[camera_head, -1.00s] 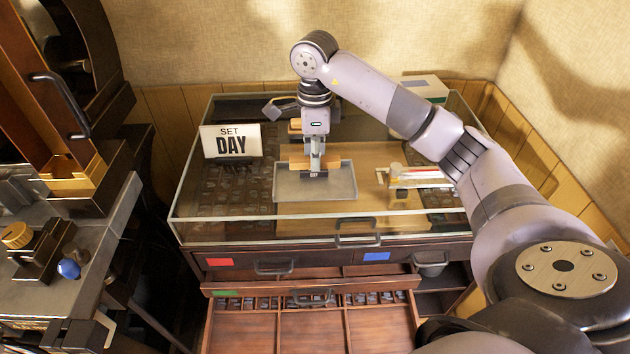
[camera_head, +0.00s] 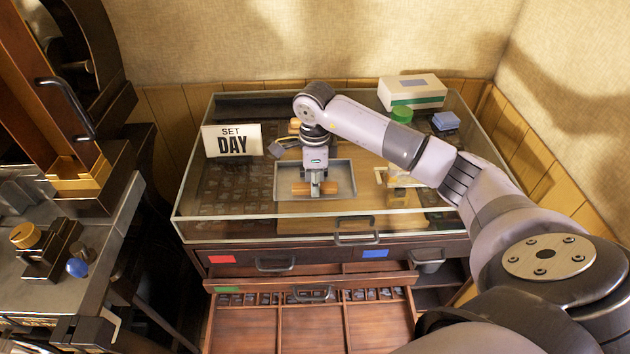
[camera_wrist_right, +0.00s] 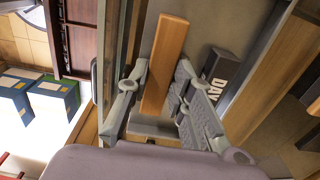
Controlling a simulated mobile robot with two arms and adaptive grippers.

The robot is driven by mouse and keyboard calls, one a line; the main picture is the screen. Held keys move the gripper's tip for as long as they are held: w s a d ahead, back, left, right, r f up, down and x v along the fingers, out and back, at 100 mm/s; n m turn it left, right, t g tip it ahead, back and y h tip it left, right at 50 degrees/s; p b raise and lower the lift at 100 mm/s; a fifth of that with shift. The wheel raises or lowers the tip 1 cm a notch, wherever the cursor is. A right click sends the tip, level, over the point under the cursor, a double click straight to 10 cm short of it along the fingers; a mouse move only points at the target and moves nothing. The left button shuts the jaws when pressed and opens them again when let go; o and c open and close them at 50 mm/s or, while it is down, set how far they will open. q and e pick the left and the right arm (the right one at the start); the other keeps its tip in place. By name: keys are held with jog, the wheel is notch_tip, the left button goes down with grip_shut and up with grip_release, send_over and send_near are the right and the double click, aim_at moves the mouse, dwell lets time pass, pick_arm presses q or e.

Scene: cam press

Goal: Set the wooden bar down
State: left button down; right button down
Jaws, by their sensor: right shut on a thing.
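The wooden bar (camera_head: 300,188) shows on both sides of my right gripper (camera_head: 316,192), which is shut on it. The bar is low, over or in the shallow grey tray (camera_head: 345,196) inside the glass-walled case; whether it touches the tray floor I cannot tell. In the right wrist view the bar (camera_wrist_right: 166,58) runs lengthwise between the two fingers (camera_wrist_right: 155,98). A dark block lettered DAY (camera_wrist_right: 215,72) lies beside the bar there; in the head view it is hidden. My left gripper is not in view.
A SET DAY card (camera_head: 232,141) stands left of the tray. A white-and-green box (camera_head: 411,92), a green round item (camera_head: 402,115) and a blue block (camera_head: 445,121) are at the back right. The case's glass rim surrounds the work area. An open drawer (camera_head: 310,325) is in front.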

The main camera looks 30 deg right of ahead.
jog(key=c, duration=1.4)
grip_release()
jog(key=shift+r, duration=0.15)
jog(key=shift+w+r, duration=0.1)
jog(key=shift+r, duration=0.2)
jog(key=shift+r+b, duration=1.4)
jog(key=shift+r, duration=4.3)
